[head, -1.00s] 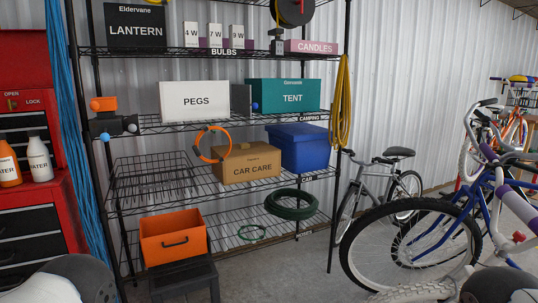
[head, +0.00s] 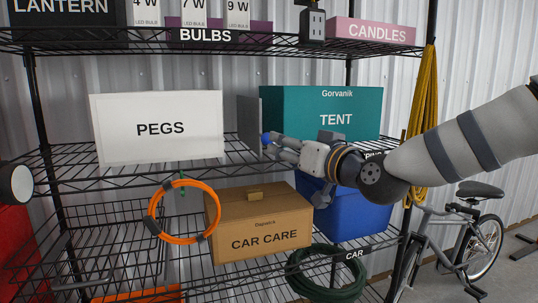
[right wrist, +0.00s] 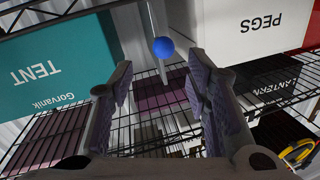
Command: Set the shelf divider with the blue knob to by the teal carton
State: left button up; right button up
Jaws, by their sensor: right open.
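The shelf divider (head: 248,122) is a grey upright panel on the middle shelf, between the white PEGS box (head: 158,128) and the teal TENT carton (head: 320,112). It stands close to the carton's left side in the head view. Its blue knob (head: 266,138) sticks out at the front. My right gripper (head: 276,147) reaches in from the right with its fingertips at the knob. In the right wrist view the gripper (right wrist: 160,78) is open, and the blue knob (right wrist: 163,47) lies between the finger lines, just beyond the tips. My left gripper does not show.
Below are a brown CAR CARE box (head: 258,222), a blue bin (head: 350,212) and an orange ring (head: 153,226). The upper shelf holds a pink CANDLES box (head: 372,31). A yellow rope (head: 421,105) hangs by the right post. A bicycle (head: 462,245) stands right.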

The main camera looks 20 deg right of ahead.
aim_at(270, 142)
jog(key=x, duration=0.2)
jog(key=b+x, duration=0.1)
jog(key=x, duration=0.4)
jog(key=shift+w+a+f, duration=0.2)
jog(key=shift+a+f, duration=0.15)
jog(key=shift+w+a+r, duration=0.1)
jog(key=shift+w+r, duration=0.05)
jog(key=shift+w, duration=0.45)
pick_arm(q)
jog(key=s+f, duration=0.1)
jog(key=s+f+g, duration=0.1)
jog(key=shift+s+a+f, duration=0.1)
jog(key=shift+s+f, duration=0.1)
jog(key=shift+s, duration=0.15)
pick_arm(e)
jog(key=shift+r, duration=0.1)
grip_shut()
